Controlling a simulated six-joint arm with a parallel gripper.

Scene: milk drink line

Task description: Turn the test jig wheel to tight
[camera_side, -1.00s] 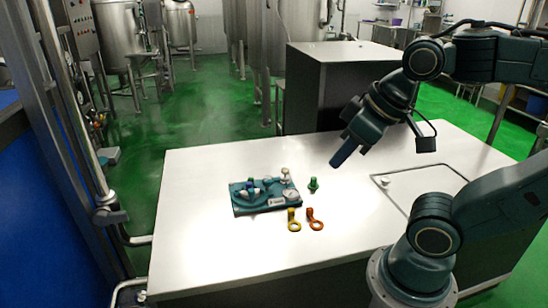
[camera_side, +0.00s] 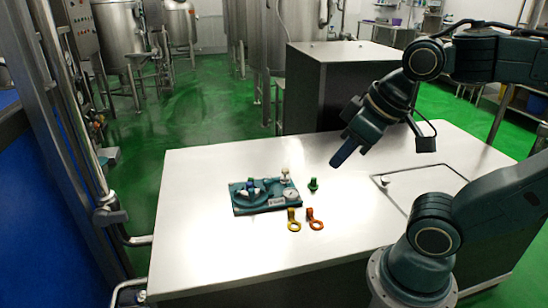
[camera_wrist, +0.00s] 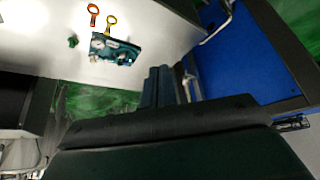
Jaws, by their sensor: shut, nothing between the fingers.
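The test jig (camera_side: 264,204) is a teal block on the white table, left of the middle in the side view. A small wheel (camera_side: 250,190) with blue and green parts sits on its left half, and a round pale gauge (camera_side: 291,195) on its right. The wheel's setting is too small to read. The jig also shows in the wrist view (camera_wrist: 114,50), upper left. My gripper (camera_side: 338,160) is shut and empty, above the table, up and right of the jig and apart from it. Its fingers (camera_wrist: 158,84) also show in the wrist view.
A green piece (camera_side: 313,185) stands right of the jig. A yellow ring-ended piece (camera_side: 293,220) and an orange one (camera_side: 315,219) lie in front of it. The table (camera_side: 220,255) is clear at the front. A panel with a small knob (camera_side: 385,180) lies at the right.

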